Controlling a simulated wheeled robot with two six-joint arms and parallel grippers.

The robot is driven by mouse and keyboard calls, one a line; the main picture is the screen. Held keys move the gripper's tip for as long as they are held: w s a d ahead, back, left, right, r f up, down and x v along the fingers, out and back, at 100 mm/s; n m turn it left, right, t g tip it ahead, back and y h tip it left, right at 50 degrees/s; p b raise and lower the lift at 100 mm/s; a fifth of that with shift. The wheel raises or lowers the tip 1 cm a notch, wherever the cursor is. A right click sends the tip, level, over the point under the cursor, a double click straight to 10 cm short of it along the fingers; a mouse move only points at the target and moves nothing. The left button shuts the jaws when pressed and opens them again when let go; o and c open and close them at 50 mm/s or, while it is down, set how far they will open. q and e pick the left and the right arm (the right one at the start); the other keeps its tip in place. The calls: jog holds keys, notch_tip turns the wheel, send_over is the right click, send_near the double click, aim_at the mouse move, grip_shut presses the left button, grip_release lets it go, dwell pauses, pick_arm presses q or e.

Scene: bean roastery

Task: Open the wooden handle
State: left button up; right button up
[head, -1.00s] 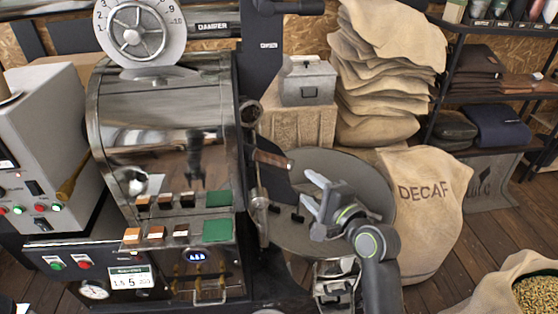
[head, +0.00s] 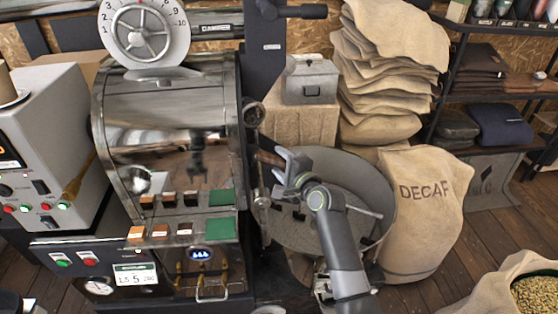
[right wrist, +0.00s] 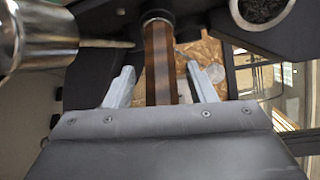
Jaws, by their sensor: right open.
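The wooden handle (head: 268,157) sticks out from the right side of the roaster's front, partly hidden behind my right gripper (head: 281,170). In the right wrist view the brown faceted handle (right wrist: 158,55) lies between the two fingers of my right gripper (right wrist: 160,72). The fingers are open, one on each side of the handle, with a visible gap on both sides. The near end of the handle passes out of sight behind the gripper body. My left gripper is not in view.
The steel roaster (head: 165,130) stands to the left of the handle. A round cooling tray (head: 350,185) lies below and right of my gripper. The DECAF sack (head: 425,205) stands further right. Stacked sacks (head: 390,70) and a grey metal box (head: 310,80) are behind.

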jog(key=shift+w+a+f, duration=0.1)
jog(key=shift+w+a, duration=0.1)
jog(key=shift+w, duration=0.3)
jog(key=shift+c, duration=0.2)
